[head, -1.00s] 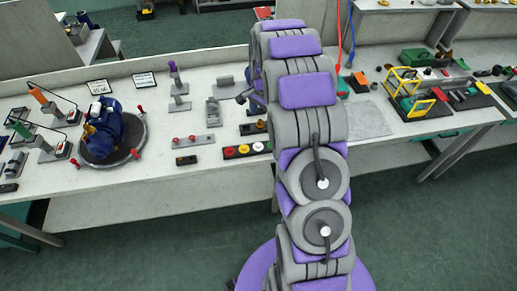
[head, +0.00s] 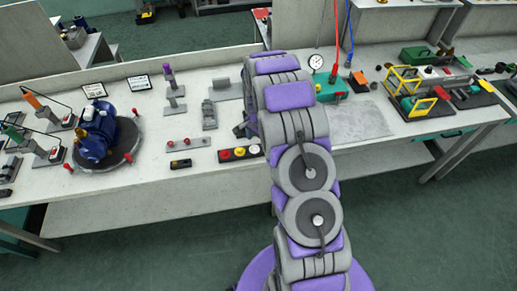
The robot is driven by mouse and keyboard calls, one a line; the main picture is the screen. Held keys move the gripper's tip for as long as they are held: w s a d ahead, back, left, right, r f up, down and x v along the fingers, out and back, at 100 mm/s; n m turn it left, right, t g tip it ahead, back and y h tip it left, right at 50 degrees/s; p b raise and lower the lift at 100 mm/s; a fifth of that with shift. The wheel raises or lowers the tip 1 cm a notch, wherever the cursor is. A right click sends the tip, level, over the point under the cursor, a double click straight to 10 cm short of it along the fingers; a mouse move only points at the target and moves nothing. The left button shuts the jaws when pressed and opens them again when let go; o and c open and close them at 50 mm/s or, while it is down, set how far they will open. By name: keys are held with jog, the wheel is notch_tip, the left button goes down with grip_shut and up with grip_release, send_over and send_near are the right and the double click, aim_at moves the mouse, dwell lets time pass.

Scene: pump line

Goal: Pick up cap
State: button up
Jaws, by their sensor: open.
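A dark strip (head: 231,158) near the bench's front edge holds a row of round cap-like pieces: a red one (head: 224,154), a yellow one (head: 239,152) and a white one (head: 254,150). I cannot tell which piece the task calls the cap. My arm hides the strip's right end. Only a small part of my gripper (head: 242,129) shows at the left edge of my arm, behind the strip. It is open. The space between its fingers is hidden by my arm, and I see nothing held.
A blue pump (head: 98,138) stands on a round dark base at left. A grey plate with red knobs (head: 186,143) and a small black block (head: 180,164) lie left of the strip. A teal gauge unit (head: 329,88) and a bare grey plate (head: 358,121) are right of my arm.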

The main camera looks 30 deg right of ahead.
aim_at(254, 147)
jog(key=shift+a+f, duration=1.15)
jog(key=shift+a, duration=0.5)
jog(key=shift+d+f, duration=0.15)
jog(key=shift+d, duration=1)
jog(key=c, duration=0.3)
jog(key=shift+d, duration=0.2)
jog(key=shift+c, duration=1.6)
jog(key=shift+a, duration=0.7)
jog(key=c, duration=0.4)
jog(key=shift+c, duration=0.4)
jog(key=shift+d, duration=0.1)
